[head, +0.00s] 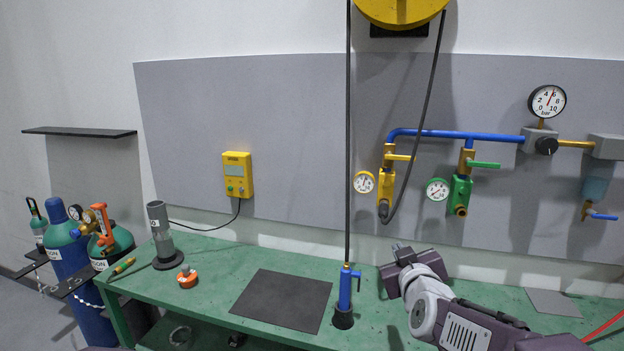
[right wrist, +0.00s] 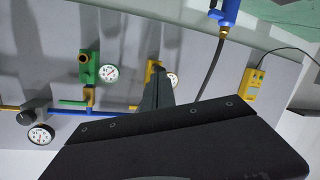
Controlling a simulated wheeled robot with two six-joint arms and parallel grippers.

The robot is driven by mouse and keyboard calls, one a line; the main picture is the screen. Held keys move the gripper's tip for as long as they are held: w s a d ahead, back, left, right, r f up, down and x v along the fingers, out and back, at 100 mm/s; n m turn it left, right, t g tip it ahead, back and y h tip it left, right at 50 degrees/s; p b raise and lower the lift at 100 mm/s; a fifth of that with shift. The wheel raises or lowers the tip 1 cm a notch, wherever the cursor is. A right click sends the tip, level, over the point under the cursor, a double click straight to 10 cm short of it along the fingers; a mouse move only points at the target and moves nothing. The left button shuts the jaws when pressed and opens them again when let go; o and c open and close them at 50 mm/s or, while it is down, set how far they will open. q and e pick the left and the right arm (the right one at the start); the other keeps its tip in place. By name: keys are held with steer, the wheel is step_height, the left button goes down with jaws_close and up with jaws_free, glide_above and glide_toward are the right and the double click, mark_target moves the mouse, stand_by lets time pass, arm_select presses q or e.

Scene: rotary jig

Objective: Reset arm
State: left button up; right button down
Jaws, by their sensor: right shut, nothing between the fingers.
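My right arm reaches in from the lower right in the head view. Its gripper (head: 402,252) is above the back of the green bench, right of the blue tool. In the right wrist view the dark fingers (right wrist: 157,88) are together, with nothing between them, in front of the grey wall panel (right wrist: 120,40). That view is upside down. My left gripper is not in view.
A blue tool (head: 345,290) hangs upright on a hose by a black mat (head: 283,300) on the bench (head: 220,262). Yellow (head: 387,188) and green (head: 460,190) valves are on the panel. An orange-capped item (head: 187,278) and gas cylinders (head: 68,258) are left.

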steer(key=s+a+f+g+y+p, duration=0.1)
steer(key=s+f+g, duration=0.35)
steer(key=f, duration=0.45)
steer(key=s+a+f+g+y+p, duration=0.1)
steer(key=s+f+g, duration=0.3)
steer(key=f, duration=0.5)
steer(key=s+f+m+g, duration=0.2)
steer(key=s+f, duration=0.2)
steer(key=s, duration=0.4)
steer(key=s+f+m+g, duration=0.1)
steer(key=s+f+g, duration=0.2)
steer(key=s, duration=0.5)
steer(key=shift+d+f+m+g+b, duration=0.3)
steer(key=shift+f+m+g, duration=0.1)
steer(key=shift+f, duration=0.1)
